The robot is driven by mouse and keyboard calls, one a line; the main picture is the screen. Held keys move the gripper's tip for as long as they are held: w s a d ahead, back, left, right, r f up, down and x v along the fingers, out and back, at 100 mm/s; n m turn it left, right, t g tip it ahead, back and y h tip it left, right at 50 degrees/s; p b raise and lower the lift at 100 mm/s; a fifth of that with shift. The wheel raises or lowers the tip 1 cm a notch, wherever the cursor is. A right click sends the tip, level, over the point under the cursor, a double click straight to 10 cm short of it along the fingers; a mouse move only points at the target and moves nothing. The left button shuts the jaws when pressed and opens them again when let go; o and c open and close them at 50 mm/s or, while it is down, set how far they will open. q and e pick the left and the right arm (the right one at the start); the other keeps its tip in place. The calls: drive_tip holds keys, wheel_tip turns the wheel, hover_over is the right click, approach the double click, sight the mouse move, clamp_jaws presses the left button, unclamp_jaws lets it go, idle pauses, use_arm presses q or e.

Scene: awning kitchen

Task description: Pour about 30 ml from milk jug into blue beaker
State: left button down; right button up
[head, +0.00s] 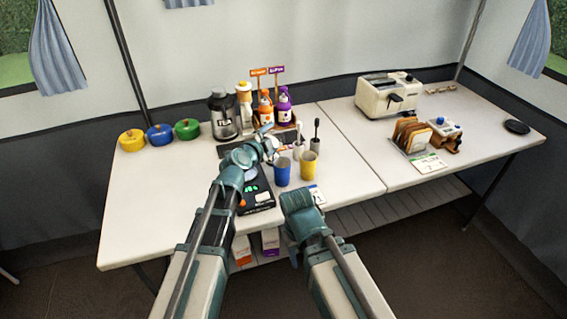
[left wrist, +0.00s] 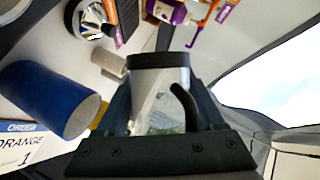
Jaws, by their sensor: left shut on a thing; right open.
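My left gripper (head: 268,142) is shut on the milk jug, above the table behind the blue beaker. In the left wrist view the jug (left wrist: 158,88) has a pale, shiny body, a dark band and a black handle, between the fingers of my left gripper (left wrist: 160,110). It looks tilted relative to the beaker; how far, I cannot tell. The blue beaker (head: 282,173) stands on the table and also shows in the left wrist view (left wrist: 48,98), apart from the jug. No stream of milk is visible. My right gripper (head: 298,203) is open near the table's front edge.
A yellow beaker (head: 308,166) stands right of the blue one. Bottles (head: 284,108) and a grinder-like machine (head: 223,116) stand behind. The table's left front is clear.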

use_arm(q)
drive_tip(key=shift+r, duration=0.1)
drive_tip(key=shift+f+m+t+b, duration=0.25)
drive_tip(key=shift+m+t+b, duration=0.05)
drive_tip(key=shift+m+b, duration=0.45)
idle(0.5)
drive_tip(key=shift+w+a, duration=0.1)
drive_tip(key=shift+w+a, duration=0.2)
drive_tip(key=shift+a, duration=0.05)
idle(0.5)
drive_tip(key=shift+s+d, duration=0.1)
drive_tip(key=shift+d, duration=0.05)
drive_tip(key=shift+d, duration=0.15)
drive_tip(key=shift+s+m+y, duration=0.1)
drive_tip(key=shift+m+y, duration=0.15)
drive_tip(key=shift+y, duration=0.05)
